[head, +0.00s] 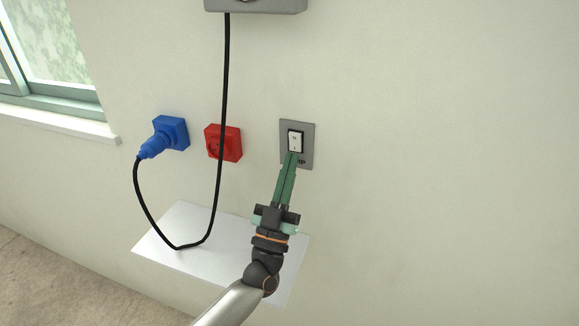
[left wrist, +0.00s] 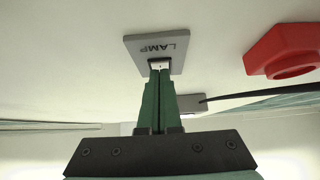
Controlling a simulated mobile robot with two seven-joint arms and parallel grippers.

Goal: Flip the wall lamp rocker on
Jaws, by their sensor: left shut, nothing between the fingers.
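The lamp rocker (head: 295,140) is a white switch in a black frame on a grey wall plate (head: 309,129). In the left wrist view the plate (left wrist: 137,51) carries the word LAMP, and the rocker (left wrist: 160,66) shows just past the fingertips. My left gripper (head: 291,155) is shut and empty, its green fingers together, with the tips at the lower part of the rocker. The fingers also show in the left wrist view (left wrist: 160,75). I cannot tell whether the tips touch the rocker. My right gripper is not in view.
A red socket (head: 231,143) and a blue socket with a blue plug (head: 157,139) are left of the switch. A black cable (head: 224,80) hangs from a grey box (head: 270,6) and loops over a white shelf (head: 170,225). The wall to the right is clear.

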